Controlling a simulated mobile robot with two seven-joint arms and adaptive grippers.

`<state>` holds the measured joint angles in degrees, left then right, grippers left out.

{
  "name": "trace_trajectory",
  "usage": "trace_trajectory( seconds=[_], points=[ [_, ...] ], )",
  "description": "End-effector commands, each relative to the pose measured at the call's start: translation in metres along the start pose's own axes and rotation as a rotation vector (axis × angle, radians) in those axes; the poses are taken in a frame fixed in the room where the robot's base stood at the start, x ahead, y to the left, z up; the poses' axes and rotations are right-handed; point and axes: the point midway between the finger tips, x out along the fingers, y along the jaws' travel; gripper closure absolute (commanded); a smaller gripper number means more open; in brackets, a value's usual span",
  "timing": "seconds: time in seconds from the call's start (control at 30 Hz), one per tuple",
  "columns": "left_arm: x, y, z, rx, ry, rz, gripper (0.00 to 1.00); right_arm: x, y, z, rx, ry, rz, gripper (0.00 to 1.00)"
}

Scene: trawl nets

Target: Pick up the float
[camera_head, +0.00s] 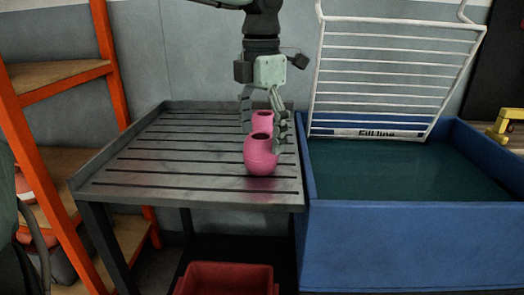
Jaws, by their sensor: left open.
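The pink float (260,157) rests near the right edge of a grey slatted table (180,150). It has a rounded body with a dark opening on top. A smaller pink part with a dark opening (262,118) shows just behind it; I cannot tell whether the two are joined. My left gripper (265,122) comes down from above, open, with one finger on each side of the rear pink part. The right finger reaches down beside the float. I cannot tell whether either finger touches it. My right gripper is not in view.
A blue tank (400,240) of dark water adjoins the table on the right, with a white wire rack (392,70) standing at its back. An orange-framed shelf (105,40) stands at left. A red bin (228,280) sits below the table. The table's left part is clear.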

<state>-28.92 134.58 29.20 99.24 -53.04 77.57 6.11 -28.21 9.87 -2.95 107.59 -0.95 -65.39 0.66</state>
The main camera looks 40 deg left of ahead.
Motion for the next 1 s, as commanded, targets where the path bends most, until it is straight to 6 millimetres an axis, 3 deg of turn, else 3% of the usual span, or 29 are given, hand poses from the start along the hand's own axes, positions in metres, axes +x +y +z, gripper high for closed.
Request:
trace_trajectory(
  seconds=[0.2, 0.5, 0.93, 1.0],
  points=[
    [0.031, 0.000, -0.001, 0.000, 0.002, -0.002, 0.15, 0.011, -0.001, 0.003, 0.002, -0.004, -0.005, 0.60],
    [0.037, 0.000, -0.001, 0.000, 0.000, 0.000, 0.15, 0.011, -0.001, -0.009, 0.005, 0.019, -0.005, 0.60],
    [0.036, 0.000, -0.001, 0.000, 0.000, 0.000, 0.68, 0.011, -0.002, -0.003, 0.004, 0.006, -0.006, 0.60],
    [0.036, 0.000, -0.001, 0.000, 0.000, 0.000, 0.70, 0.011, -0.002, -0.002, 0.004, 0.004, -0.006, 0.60]
  ],
)
